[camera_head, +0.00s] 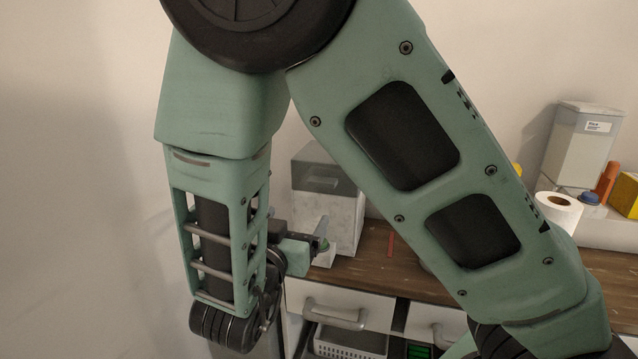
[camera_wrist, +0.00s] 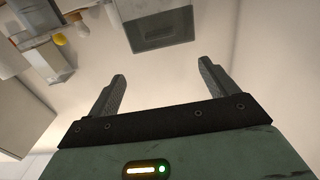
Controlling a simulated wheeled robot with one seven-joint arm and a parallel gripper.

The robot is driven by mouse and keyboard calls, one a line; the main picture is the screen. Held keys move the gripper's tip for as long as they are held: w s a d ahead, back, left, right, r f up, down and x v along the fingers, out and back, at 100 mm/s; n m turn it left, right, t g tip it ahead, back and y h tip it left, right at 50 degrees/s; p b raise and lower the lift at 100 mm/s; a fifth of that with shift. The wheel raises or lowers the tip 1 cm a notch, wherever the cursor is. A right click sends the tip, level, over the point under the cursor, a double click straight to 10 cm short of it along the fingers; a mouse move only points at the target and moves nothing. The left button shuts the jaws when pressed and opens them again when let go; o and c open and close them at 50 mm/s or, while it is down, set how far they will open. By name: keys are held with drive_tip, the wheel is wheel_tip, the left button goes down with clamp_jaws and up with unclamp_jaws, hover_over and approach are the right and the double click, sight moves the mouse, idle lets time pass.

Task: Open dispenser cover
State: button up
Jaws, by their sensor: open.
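The dispenser (camera_head: 345,215) is a pale box with a grey cover (camera_head: 318,177) at its top, standing on the wooden counter near the wall. My arm hides part of its right side. In the wrist view the grey cover (camera_wrist: 162,32) shows at the top middle, beyond the fingertips, and it looks shut. My gripper (camera_head: 322,245) is low in front of the dispenser in the head view, partly hidden by my wrist. In the wrist view my gripper (camera_wrist: 163,70) has its two fingers spread wide with nothing between them. The fingertips appear apart from the cover.
The wooden counter (camera_head: 365,265) has drawers with handles (camera_head: 335,313) below. A white basket (camera_head: 350,340) sits in the open space under one drawer. At right stand a paper roll (camera_head: 558,212), a labelled grey-white container (camera_head: 582,145) and a yellow box (camera_head: 627,195). My arm blocks the middle.

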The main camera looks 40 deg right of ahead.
sight(320, 183)
drive_tip(key=p+x, duration=0.3)
drive_tip(key=x, duration=1.3)
drive_tip(key=shift+w+d, duration=0.2)
drive_tip(key=shift+d, duration=0.05)
